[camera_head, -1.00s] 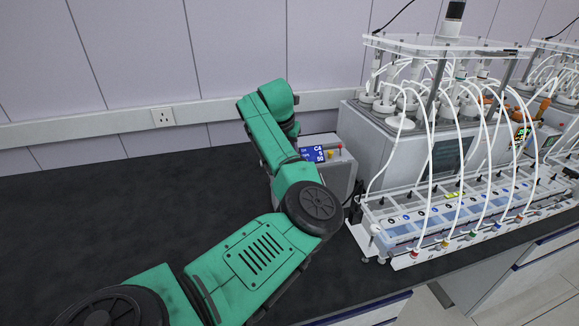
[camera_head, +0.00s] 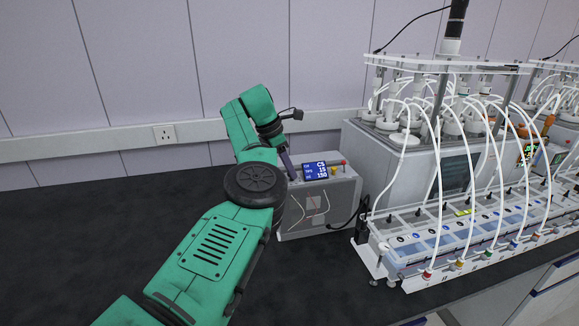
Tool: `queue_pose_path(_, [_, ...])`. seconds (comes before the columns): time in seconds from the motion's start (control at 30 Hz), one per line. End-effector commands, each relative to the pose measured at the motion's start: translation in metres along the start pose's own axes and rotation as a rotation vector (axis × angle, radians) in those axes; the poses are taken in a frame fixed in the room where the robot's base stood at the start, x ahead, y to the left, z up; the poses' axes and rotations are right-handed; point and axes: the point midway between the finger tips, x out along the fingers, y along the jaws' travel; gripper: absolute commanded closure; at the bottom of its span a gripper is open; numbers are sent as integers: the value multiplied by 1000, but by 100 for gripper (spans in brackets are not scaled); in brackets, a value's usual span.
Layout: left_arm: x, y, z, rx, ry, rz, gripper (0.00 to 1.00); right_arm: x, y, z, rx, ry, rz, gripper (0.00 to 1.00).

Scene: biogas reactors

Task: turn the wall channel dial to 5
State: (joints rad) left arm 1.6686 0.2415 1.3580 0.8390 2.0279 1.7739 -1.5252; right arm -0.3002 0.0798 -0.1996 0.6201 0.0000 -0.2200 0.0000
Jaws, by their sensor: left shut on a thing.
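The grey control box (camera_head: 318,205) stands on the black bench against the wall. Its blue screen (camera_head: 316,170) reads C5 on the top line, with smaller figures below. My left gripper (camera_head: 288,172) reaches down at the left end of the box, beside the screen. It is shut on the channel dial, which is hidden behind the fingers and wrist. A yellow knob (camera_head: 334,171) and a red-topped part (camera_head: 343,163) show right of the screen. My right gripper is not in view.
A white reactor rack (camera_head: 455,225) with tubes and bottles stands close on the right of the box. A wall socket (camera_head: 165,133) is on the trunking. The bench on the left is clear.

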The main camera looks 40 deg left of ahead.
Motion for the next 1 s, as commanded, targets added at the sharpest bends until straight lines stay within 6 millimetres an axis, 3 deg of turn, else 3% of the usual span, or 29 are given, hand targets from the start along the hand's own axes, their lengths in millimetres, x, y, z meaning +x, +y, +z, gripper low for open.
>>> queue_pose_path(0.23, [-3, 2, 1, 91, -3, -32, 100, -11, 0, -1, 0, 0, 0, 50])
queue_pose_path(0.8, [-2, 2, 1, 119, -4, -43, 100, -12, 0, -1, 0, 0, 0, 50])
queue_pose_path(0.83, [-2, 2, 1, 119, -4, -43, 54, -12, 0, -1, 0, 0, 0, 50])
queue_pose_path(1.0, [-1, 2, 1, 119, -2, -45, 54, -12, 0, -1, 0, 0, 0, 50])
